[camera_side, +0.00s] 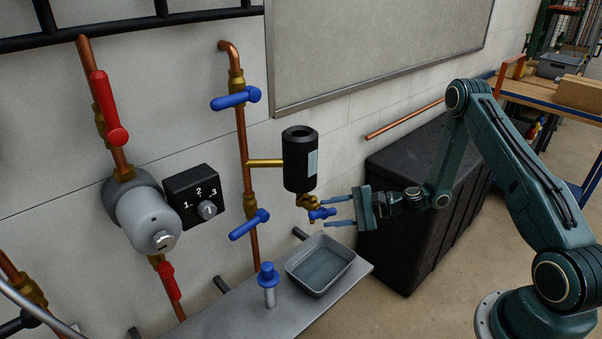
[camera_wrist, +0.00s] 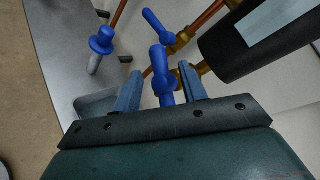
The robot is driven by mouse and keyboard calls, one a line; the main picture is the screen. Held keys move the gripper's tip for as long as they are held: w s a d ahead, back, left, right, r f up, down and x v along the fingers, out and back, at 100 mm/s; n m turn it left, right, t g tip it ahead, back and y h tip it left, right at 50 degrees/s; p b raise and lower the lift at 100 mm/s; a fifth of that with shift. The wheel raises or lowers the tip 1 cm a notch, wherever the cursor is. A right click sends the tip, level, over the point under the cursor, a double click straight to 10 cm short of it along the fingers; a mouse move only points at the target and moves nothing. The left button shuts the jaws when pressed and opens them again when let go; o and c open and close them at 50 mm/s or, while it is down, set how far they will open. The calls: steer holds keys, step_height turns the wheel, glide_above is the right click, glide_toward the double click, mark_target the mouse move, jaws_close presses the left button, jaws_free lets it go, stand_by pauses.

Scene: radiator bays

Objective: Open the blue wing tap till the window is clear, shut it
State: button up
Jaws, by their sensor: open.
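The blue wing tap (camera_side: 318,214) sits on a brass fitting under a black cylinder (camera_side: 297,160). The cylinder has a pale blue-grey window (camera_side: 312,163) on its side; I cannot make out a level in it. My gripper (camera_side: 331,211) is open and level, coming from the right, with its fingertips around the tap's wings. In the wrist view the wing tap (camera_wrist: 162,72) stands between the two blue fingers of my gripper (camera_wrist: 160,76), with gaps on both sides. The window also shows in the wrist view (camera_wrist: 272,22), at the upper right.
A grey tray (camera_side: 320,282) stands on a metal shelf (camera_side: 215,318) below the tap. A blue-capped part (camera_side: 267,284) stands left of it. Blue lever valves (camera_side: 234,99) (camera_side: 249,224) are on the copper pipe (camera_side: 243,140) to the left. A black crate (camera_side: 415,210) is behind my gripper.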

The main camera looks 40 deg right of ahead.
mark_target(322, 214)
steer(key=shift+x, duration=2.2)
jaws_close()
